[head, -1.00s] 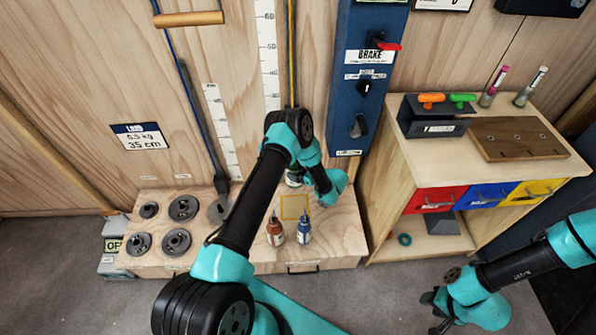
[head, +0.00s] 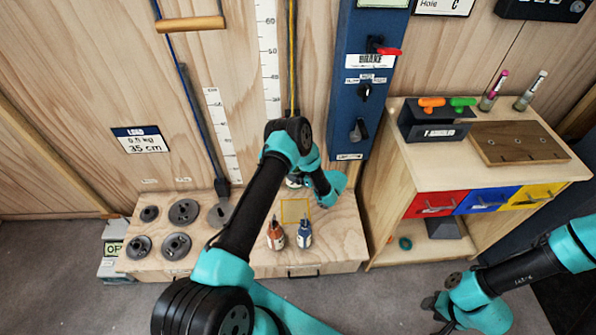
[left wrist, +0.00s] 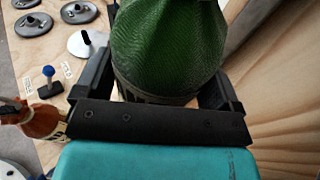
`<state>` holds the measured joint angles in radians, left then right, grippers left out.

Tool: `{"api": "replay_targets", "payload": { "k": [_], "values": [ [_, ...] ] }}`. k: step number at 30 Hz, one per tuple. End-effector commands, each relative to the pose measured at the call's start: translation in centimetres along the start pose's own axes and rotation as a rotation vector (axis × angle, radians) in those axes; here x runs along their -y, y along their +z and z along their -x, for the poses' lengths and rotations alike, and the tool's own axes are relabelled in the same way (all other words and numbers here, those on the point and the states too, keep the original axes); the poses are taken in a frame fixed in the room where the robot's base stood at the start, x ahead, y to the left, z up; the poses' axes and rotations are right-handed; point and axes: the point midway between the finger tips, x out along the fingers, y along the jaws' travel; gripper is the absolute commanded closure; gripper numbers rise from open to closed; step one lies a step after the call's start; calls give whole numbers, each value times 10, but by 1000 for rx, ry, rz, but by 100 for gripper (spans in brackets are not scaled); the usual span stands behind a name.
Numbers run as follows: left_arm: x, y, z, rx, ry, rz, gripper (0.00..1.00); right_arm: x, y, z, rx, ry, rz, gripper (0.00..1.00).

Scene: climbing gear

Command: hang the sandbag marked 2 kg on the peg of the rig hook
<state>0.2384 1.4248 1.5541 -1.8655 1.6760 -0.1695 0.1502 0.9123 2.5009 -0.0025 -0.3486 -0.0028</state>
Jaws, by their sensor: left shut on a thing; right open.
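A green sandbag (left wrist: 168,45) fills the top of the left wrist view. My left gripper (left wrist: 160,88) is shut around its lower part, one black finger on each side. No weight mark on the bag shows. In the head view my left arm covers most of this gripper, and only a small pale and green part of the bag (head: 294,181) shows above the wooden bench. A yellow rope (head: 291,60) hangs on the wall above it. The rig hook and its peg cannot be made out. My right gripper (head: 437,308) is open and empty at lower right, above the floor.
An orange bag (head: 276,236) and a blue bag (head: 304,234) stand on the bench (head: 345,240), by a yellow square outline (head: 294,210). Several dark weight discs (head: 184,212) lie at left. A blue brake panel (head: 365,100) and a drawer cabinet (head: 400,180) stand right.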

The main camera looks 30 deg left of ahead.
Motion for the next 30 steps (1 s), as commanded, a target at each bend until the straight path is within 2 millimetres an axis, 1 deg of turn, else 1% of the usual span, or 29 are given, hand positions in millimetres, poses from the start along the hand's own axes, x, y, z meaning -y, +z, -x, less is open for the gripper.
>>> {"api": "replay_targets", "payload": {
  "k": [1, 13, 14, 16, 17, 25, 30],
  "values": [
    [2, 3, 0, 5, -1, 5, 85, 0, 0, 0, 0, 0, 0, 57],
    [2, 3, 0, 5, -1, 4, 85, 0, 0, 0, 0, 0, 0, 57],
    [2, 3, 0, 5, -1, 4, 9, 0, 0, 0, 0, 0, 0, 57],
    [1, 3, 0, 4, -1, 4, 2, 0, 0, 0, 0, 0, 0, 57],
    [1, 2, 0, 4, -1, 3, 0, 0, 0, 0, 0, 0, 0, 57],
    [-1, -2, 1, -3, 0, -2, 0, 0, 0, 0, 0, 0, 0, 57],
    [0, -1, 12, -1, -2, -2, 0, 0, 0, 0, 0, 0, 0, 57]
  ]
}}
